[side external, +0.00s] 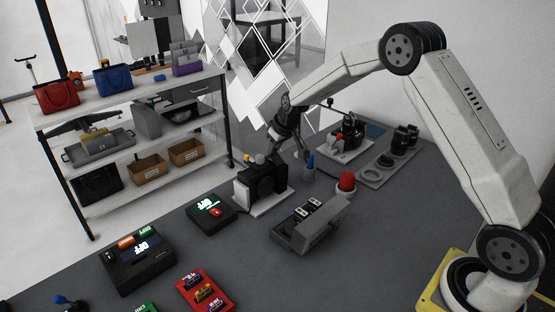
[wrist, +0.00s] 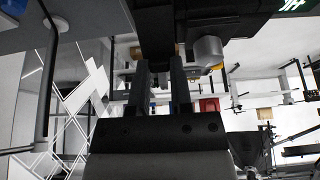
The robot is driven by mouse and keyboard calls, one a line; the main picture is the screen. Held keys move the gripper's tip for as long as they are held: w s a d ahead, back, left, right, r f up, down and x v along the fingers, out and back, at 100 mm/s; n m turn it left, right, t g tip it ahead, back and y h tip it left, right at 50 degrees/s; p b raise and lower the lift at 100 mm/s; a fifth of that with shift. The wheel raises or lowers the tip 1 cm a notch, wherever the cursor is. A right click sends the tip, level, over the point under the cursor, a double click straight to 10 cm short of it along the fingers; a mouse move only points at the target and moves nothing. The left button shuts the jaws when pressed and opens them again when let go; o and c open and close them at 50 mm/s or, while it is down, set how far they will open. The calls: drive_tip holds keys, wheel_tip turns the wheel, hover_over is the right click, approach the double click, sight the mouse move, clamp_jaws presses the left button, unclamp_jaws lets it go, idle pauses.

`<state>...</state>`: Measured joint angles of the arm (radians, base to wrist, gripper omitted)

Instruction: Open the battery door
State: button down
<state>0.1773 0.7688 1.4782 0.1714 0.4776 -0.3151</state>
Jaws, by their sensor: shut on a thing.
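A black camera (side external: 262,183) stands on a white base plate (side external: 272,203) near the table's back edge, with a silver and yellow knob on its top. My gripper (side external: 280,150) comes down at its rear right side. In the wrist view, my two fingers (wrist: 160,68) are close together and reach a black part of the camera (wrist: 165,22); they are shut on it. The silver knob (wrist: 207,50) shows right beside them. The battery door itself cannot be made out; the fingers and the camera body hide that spot.
A grey battery holder (side external: 311,226) is in front. Black boxes with lit labels (side external: 212,214) lie to the left. A shelf (side external: 135,138) stands behind the table.

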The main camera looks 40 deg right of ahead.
drive_tip(key=shift+s+r+t, duration=0.15)
drive_tip(key=shift+s+t, duration=0.1)
drive_tip(key=shift+t, duration=0.25)
drive_tip(key=c, duration=0.5)
unclamp_jaws()
drive_tip(key=shift+v, duration=3.95)
